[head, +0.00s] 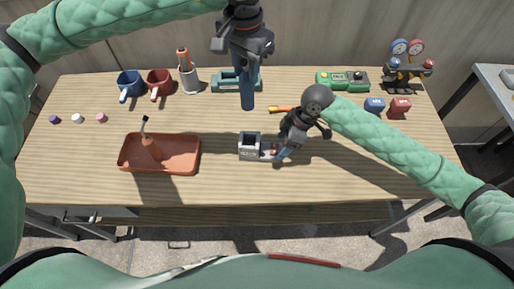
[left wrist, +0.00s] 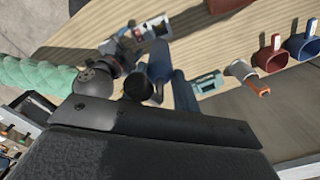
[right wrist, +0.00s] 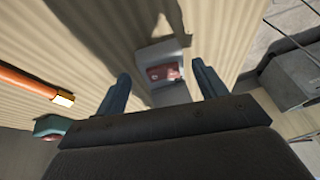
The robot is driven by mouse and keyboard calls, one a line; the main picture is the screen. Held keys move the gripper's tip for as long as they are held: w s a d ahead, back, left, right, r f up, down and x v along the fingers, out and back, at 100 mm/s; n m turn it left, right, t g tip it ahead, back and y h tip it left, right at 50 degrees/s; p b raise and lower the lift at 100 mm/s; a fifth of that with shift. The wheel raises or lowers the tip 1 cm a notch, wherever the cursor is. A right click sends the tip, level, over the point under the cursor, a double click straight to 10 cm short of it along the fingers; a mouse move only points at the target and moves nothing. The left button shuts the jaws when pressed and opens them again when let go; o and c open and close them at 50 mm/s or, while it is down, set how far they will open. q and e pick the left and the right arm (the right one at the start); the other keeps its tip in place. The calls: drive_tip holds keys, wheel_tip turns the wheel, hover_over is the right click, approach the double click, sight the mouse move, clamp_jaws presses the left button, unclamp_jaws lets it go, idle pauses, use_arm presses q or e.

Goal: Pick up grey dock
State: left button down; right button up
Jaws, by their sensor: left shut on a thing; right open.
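The grey dock (head: 250,147) sits on the table's front middle, with a dark opening and a red part on its right side. It also shows in the right wrist view (right wrist: 165,55) and, partly covered, in the left wrist view (left wrist: 155,28). My right gripper (head: 279,155) is open at the dock's right side. In the right wrist view its blue fingers (right wrist: 162,90) are apart, with the dock beyond and between them. My left gripper (head: 247,107) is raised above the table, fingers down, shut on a dark cylindrical thing (left wrist: 138,88) that I cannot identify.
A terracotta tray (head: 184,168) with a brush lies left of the dock. An orange-handled tool (head: 281,109) lies behind the dock. The table between tray and dock is clear.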

sight(278, 148)
drive_tip(key=x, duration=0.3)
drive_tip(key=shift+a+f, duration=0.1)
drive_tip(key=c, duration=0.9)
wheel_tip(278, 148, up, 9)
drive_tip(key=shift+r, duration=0.1)
drive_tip(key=shift+f, duration=4.25)
